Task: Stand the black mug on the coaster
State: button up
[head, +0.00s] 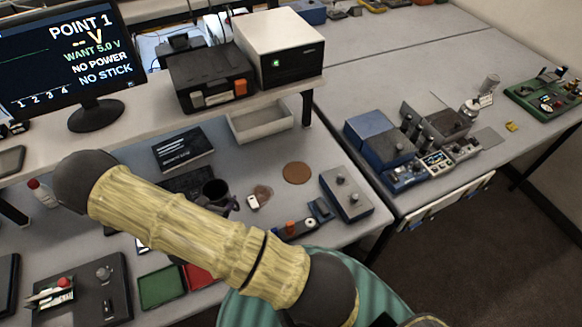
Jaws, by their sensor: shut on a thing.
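The black mug (214,190) is upright over the bench, just behind my arm's yellow-sleeved link, which hides its lower part. I cannot tell whether its base touches the bench. A round brown coaster (296,173) lies flat and bare on the bench, to the right of the mug and a little farther back. The mug is apart from the coaster. My gripper cannot be made out; my own arm crosses in front of the area by the mug.
A small white item (253,202) lies between mug and coaster. A grey-blue box (346,194) with knobs stands right of the coaster. An open beige tray (261,122) and a black box (183,148) are behind. The bench immediately around the coaster is clear.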

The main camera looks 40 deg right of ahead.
jog(key=shift+s+d, duration=0.1)
jog(key=shift+w+d, duration=0.2)
jog(key=shift+d, duration=0.2)
jog(key=d+r+m+g+h+b, duration=0.1)
jog(key=d+m+g+b, duration=0.3)
jog(key=d, duration=1)
jog(key=d+r+m+g+h+b, duration=0.2)
jog(key=d+r+m+g+b, duration=0.1)
jog(key=d, duration=1.1)
jog(key=shift+s+d+m+g+b, duration=0.4)
jog(key=shift+m+g+b, duration=0.1)
jog(key=shift+g+b, duration=0.15)
jog(key=shift+f, duration=0.1)
jog(key=shift+w+f+p, duration=0.1)
jog(key=shift+f+p, duration=0.7)
jog(key=shift+f, duration=2.15)
